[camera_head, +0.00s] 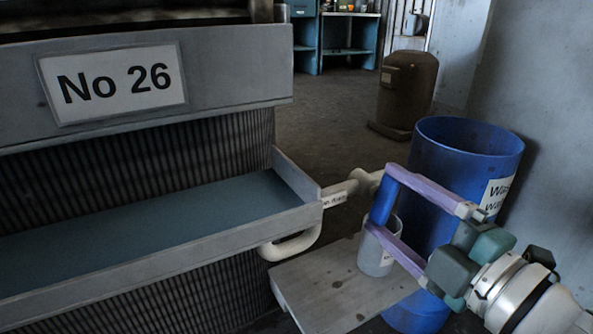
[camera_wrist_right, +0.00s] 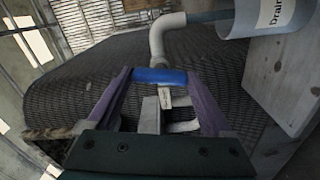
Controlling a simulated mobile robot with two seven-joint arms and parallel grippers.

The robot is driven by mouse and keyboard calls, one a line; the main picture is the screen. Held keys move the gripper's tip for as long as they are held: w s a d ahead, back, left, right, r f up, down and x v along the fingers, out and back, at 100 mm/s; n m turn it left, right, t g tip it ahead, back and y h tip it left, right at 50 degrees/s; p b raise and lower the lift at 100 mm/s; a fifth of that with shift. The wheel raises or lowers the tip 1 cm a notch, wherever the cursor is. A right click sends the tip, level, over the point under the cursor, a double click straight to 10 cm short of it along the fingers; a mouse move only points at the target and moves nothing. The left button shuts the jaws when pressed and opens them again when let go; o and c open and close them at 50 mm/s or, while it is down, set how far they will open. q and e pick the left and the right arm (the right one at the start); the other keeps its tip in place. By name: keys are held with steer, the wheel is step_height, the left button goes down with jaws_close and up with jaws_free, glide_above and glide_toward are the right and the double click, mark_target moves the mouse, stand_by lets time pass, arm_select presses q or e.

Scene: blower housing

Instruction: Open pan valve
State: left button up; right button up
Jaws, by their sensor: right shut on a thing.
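The drain pan (camera_head: 190,257) under the "No 26" unit holds a flat sheet of blue-grey liquid. A pale pipe (camera_head: 295,245) bends out below its right end, and a pale fitting (camera_head: 367,182) sits to the right. The blue valve handle (camera_head: 382,203) lies between the purple fingers of my right gripper (camera_head: 381,198), which is shut on it. In the right wrist view the handle (camera_wrist_right: 160,76) spans the gap between the fingertips. Liquid flow inside the pipe cannot be seen. My left gripper is not in view.
A pale cup (camera_head: 374,258) stands on a wooden board (camera_head: 330,290) just below the handle, close to my lower finger. A large blue barrel (camera_head: 465,148) stands close behind my right gripper. A brown tank (camera_head: 407,90) stands farther back, with open floor (camera_head: 335,120) before it.

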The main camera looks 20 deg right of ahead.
steer(key=shift+n, duration=1.2)
steer(key=shift+n, duration=0.3)
steer(key=o, duration=1.1)
steer(key=shift+o, duration=0.2)
steer(key=shift+s, duration=0.4)
steer(key=s+p, duration=0.2)
steer(key=s, duration=0.7)
steer(key=shift+d+p, duration=0.4)
